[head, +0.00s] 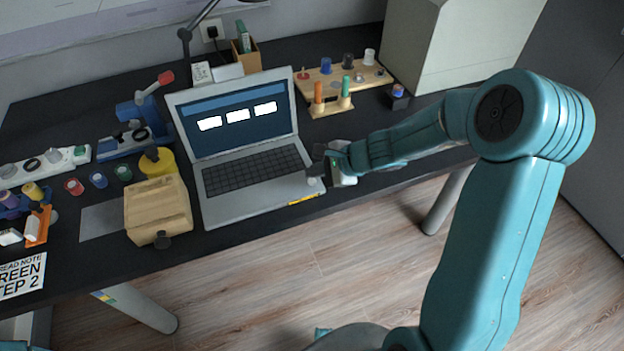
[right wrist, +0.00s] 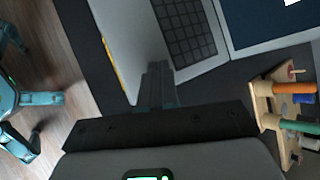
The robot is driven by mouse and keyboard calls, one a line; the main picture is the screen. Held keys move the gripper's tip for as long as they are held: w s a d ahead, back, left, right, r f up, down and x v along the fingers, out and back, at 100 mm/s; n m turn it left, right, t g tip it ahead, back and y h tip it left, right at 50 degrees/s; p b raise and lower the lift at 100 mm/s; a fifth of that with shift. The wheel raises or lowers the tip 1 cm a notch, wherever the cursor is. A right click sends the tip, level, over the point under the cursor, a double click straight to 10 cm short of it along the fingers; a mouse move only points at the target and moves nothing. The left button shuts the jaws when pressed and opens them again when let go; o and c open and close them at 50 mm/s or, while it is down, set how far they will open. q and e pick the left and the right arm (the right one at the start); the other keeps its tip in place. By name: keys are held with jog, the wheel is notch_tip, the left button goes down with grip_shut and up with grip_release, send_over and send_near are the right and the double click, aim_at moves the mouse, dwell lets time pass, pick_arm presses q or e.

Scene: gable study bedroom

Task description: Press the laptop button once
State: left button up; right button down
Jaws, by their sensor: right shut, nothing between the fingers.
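The open laptop (head: 243,200) stands on the black desk, its screen (head: 236,116) lit with several white boxes. Its dark keyboard (head: 253,170) faces me. My right gripper (head: 315,172) is shut and empty at the right edge of the laptop's base, close to the keyboard's right side. In the right wrist view the gripper's fingers (right wrist: 158,82) reach over the laptop's edge, near the keyboard (right wrist: 183,30). I cannot tell whether the fingertips touch the laptop. I cannot make out the button; the fingers may hide it. My left gripper is not in view.
A wooden rack with pegs (head: 362,80) stands behind right of the laptop. A wooden box (head: 157,212) and yellow round piece (head: 157,163) stand left of it. A large pale box (head: 440,40) fills the back right. The desk's front edge drops to a wooden floor.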

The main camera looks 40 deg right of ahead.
aim_at(315, 182)
jog(key=shift+f, duration=0.1)
dwell(0.7)
jog(key=shift+f+b, duration=0.35)
jog(key=shift+b, duration=0.25)
jog(key=shift+f+b, duration=0.4)
jog(key=shift+b, duration=0.05)
dwell(0.4)
jog(key=shift+r, duration=0.1)
jog(key=shift+r+p, duration=0.65)
jog(key=shift+r, duration=0.05)
jog(key=shift+r, duration=0.1)
notch_tip(315, 182, up, 5)
jog(key=p, duration=0.4)
dwell(0.8)
